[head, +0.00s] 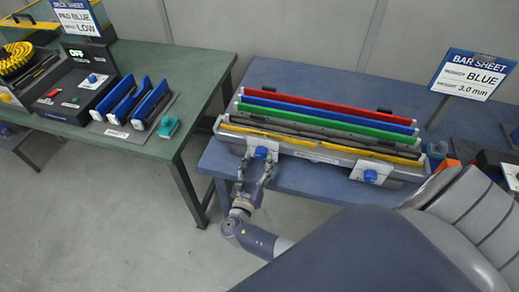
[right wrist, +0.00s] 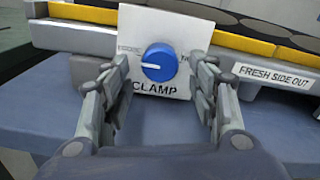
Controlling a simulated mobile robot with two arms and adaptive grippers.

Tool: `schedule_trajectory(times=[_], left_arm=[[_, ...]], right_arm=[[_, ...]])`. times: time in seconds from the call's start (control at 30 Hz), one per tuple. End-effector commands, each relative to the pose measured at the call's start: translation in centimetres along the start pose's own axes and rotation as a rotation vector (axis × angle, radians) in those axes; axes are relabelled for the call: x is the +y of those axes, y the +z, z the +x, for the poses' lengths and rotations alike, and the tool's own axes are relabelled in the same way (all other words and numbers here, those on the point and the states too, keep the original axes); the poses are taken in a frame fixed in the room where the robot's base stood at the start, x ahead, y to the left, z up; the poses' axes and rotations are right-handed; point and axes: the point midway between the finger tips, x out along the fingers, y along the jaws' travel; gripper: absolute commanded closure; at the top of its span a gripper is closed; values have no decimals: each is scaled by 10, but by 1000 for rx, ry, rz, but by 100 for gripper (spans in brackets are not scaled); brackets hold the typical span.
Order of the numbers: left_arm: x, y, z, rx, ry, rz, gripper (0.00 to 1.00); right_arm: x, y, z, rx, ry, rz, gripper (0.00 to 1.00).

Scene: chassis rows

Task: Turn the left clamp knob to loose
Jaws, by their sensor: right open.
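The left clamp knob (head: 261,152) is a round blue knob on a white plate at the front of the bar rack on the blue table. In the right wrist view the knob (right wrist: 159,62) faces me above the word CLAMP, and its white mark points left. The small print at its sides is too blurred to read. My right gripper (head: 257,165) is open in front of the plate. In the right wrist view its fingers (right wrist: 163,78) stand on both sides of the knob with gaps. My left gripper is not in view.
The rack (head: 338,157) holds red, blue, green, dark and yellow bars. A right clamp knob (head: 370,176) sits farther along its front. A sign (head: 472,76) reads BAR SHEET, BLUE, 3.0 mm. A green table (head: 160,149) with blue-topped pieces stands at left. Floor between the tables is clear.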

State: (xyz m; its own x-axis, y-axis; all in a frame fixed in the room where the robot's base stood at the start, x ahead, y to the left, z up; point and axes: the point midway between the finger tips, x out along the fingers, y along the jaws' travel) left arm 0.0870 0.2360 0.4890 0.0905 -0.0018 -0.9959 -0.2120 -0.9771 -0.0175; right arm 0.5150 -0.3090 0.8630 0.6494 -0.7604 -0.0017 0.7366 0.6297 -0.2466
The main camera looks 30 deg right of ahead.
Motion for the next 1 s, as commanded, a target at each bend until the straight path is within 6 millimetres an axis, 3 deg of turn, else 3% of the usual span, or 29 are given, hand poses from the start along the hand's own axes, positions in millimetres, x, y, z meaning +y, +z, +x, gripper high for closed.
schedule_trajectory(times=[0.2, 0.43, 0.63, 1.0], left_arm=[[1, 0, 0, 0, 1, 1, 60], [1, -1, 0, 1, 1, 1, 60], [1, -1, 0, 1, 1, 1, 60], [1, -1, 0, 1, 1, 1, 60]], right_arm=[[1, -1, -49, 3, 3, 1, 46], [0, -1, -88, 2, 1, 0, 46], [0, 0, -101, 1, 1, 1, 46], [0, 0, -101, 0, 1, 0, 46]])
